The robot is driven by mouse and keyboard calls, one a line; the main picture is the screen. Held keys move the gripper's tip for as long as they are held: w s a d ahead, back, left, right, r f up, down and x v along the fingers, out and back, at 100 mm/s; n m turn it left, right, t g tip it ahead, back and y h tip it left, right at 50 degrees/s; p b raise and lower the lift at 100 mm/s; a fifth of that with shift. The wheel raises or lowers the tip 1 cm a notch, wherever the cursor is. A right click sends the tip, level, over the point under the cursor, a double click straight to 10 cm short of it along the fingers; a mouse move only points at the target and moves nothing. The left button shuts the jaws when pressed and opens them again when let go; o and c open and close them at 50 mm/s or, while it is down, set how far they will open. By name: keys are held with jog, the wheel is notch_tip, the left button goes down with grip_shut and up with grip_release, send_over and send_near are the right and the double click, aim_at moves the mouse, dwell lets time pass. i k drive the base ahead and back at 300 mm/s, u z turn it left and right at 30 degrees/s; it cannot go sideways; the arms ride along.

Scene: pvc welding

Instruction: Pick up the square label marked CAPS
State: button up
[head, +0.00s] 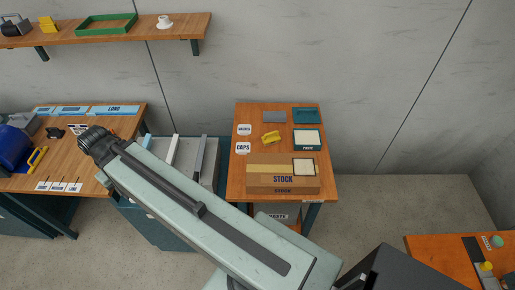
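The white square label marked CAPS (243,147) lies flat near the left edge of the small wooden table (234,184) in the middle of the head view. It is unobstructed. A similar white label (244,130) lies just behind it, with print too small to read surely. My pale green arm crosses the lower middle of the view, its dark ribbed end at the left, well apart from the CAPS label. I cannot make out my gripper's fingers in this view.
A cardboard STOCK box (283,180) sits in front of the label, with a yellow item (272,138) and a green-edged PARTS box (307,141) to the right. A wooden bench (30,182) stands left, an orange-topped table (440,250) lower right. A shelf (120,34) hangs behind.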

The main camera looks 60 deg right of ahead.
aim_at(242, 147)
jog(key=z, duration=1.5)
